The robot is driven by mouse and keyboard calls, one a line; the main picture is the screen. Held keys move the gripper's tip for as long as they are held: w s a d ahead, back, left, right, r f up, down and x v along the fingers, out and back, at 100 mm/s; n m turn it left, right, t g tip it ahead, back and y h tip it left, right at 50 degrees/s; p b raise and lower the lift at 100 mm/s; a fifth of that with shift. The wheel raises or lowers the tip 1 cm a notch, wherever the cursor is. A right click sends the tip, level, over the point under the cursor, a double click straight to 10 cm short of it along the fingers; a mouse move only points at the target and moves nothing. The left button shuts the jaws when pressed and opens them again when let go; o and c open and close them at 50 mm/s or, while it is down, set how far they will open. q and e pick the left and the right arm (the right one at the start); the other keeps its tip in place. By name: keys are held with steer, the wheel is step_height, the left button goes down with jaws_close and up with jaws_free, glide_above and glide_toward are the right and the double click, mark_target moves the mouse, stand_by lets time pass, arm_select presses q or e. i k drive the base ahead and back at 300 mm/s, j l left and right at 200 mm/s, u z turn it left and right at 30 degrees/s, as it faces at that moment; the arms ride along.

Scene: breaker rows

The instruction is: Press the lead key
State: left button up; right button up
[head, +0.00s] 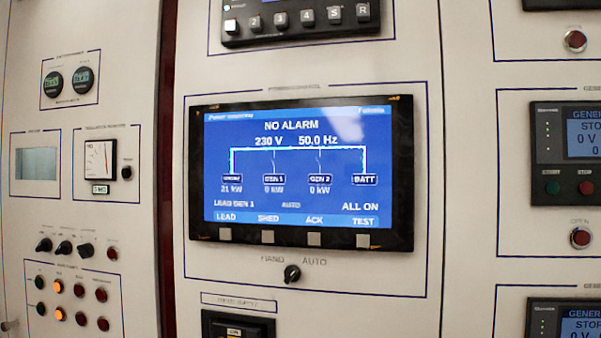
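The blue screen (297,165) reads NO ALARM, 230 V, 50.0 Hz, LEAD GEN 1, AUTO and ALL ON. Neither of my grippers is in the head view, and nothing covers the key.
The SHED (268,236), ACK (314,239) and TEST (363,241) keys sit to its right. A HAND/AUTO knob (292,274) protrudes below the display. Knobs and lamps fill the left panel; generator controllers (566,152) line the right. The space before the display is clear.

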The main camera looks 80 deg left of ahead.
mark_target(225, 233)
steer(key=u, duration=2.75)
